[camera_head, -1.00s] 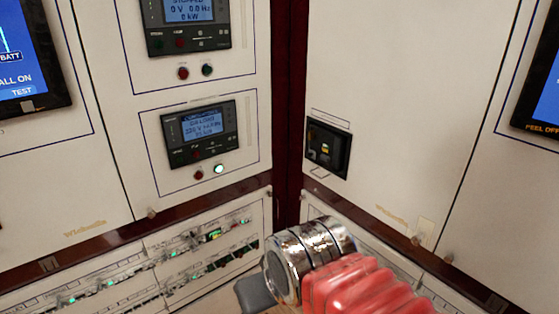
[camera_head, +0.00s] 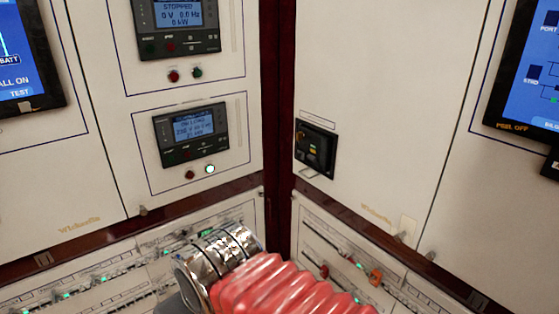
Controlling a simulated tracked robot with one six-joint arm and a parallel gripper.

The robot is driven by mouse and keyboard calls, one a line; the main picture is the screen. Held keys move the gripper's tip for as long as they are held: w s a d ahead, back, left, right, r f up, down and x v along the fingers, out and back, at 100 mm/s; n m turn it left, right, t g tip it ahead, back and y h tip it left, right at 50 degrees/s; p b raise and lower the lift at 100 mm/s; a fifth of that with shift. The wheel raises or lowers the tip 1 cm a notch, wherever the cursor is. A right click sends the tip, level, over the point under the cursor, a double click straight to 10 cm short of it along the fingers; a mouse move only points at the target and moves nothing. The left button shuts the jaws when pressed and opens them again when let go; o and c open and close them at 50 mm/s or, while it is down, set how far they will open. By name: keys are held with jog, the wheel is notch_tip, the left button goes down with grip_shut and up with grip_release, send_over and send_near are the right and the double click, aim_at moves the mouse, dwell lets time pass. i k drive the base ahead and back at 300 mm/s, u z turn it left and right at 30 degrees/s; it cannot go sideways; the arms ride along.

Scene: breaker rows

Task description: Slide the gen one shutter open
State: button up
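My arm's chrome wrist and red ribbed sleeve cross the bottom of the view. Only a small dark grey part of my gripper (camera_head: 172,304) shows, left of the chrome and cut off by the frame; its fingertips are not clear. The upper generator panel (camera_head: 178,22) reads "STOPPED", 0 V. The lower generator panel (camera_head: 191,134) shows a lit display and a bright round button. The lower right panel (camera_head: 340,238) has lined slots with a red knob (camera_head: 323,271) and an orange piece (camera_head: 375,277). I cannot tell which part is the gen one shutter.
Breaker rows (camera_head: 90,281) with green lights line the lower left panel. A small black selector unit (camera_head: 315,149) sits on the right wall. Blue screens (camera_head: 22,55) stand at the left and right (camera_head: 528,80). A dark red corner post (camera_head: 276,120) divides the walls.

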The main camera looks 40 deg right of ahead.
aim_at(300, 155)
jog(key=z, duration=0.05)
jog(key=i, duration=1)
jog(key=u, duration=0.1)
